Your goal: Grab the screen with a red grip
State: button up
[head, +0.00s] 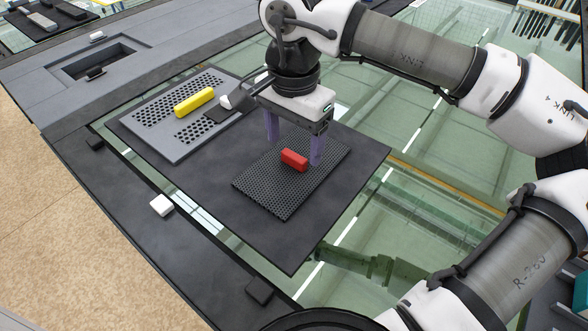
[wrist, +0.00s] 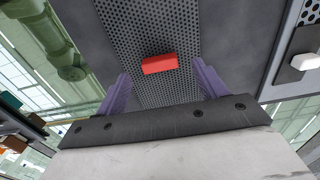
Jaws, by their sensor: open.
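The screen with the red grip is a dark perforated plate (head: 268,190) lying on a black mat. Its red grip (head: 294,159) is a small block on its upper middle. My gripper (head: 294,153) is open, with its two purple fingers on either side of the red grip, one left and one right. In the wrist view the red grip (wrist: 159,64) lies ahead of and between the fingertips (wrist: 160,73), apart from both. The perforated plate (wrist: 150,30) runs beneath it. I cannot tell exactly how high the fingertips are above the plate.
A grey perforated screen with a yellow grip (head: 194,102) lies to the left on the same black mat (head: 290,245). A recessed slot (head: 95,62) is at the upper left. A white block (head: 161,205) sits on the dark border. Glass surrounds the mat.

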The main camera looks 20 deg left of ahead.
aim_at(294, 155)
notch_tip(294, 155, down, 3)
jog(key=shift+f+b, duration=0.15)
jog(key=shift+b, duration=0.5)
jog(key=c, duration=1.1)
